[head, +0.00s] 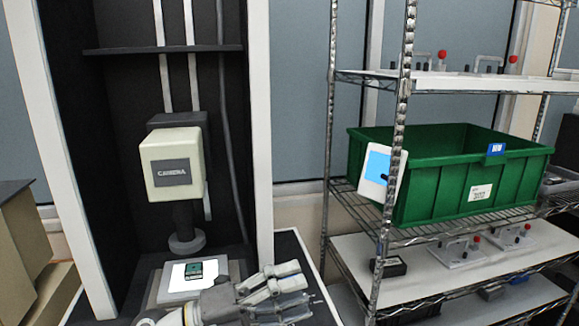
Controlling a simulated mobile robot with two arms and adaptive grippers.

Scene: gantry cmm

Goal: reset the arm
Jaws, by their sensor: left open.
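My left arm comes in at the bottom of the head view. Its gripper (298,284) is open, with its fingers pointing to the right and nothing seen between them. It is over the dark surface just right of a pale plate (170,284). On the plate lies a white sheet with a small dark green part (194,271), left of and behind my gripper. A beige camera unit (173,165) with a dark lens hangs above the plate. My right gripper is not in view.
A wire shelf rack stands on the right, its near post (399,110) close to the station. It holds a green bin (455,180) and several clamp fixtures (458,250). The station's white upright (259,120) stands between. Free air lies above my left gripper.

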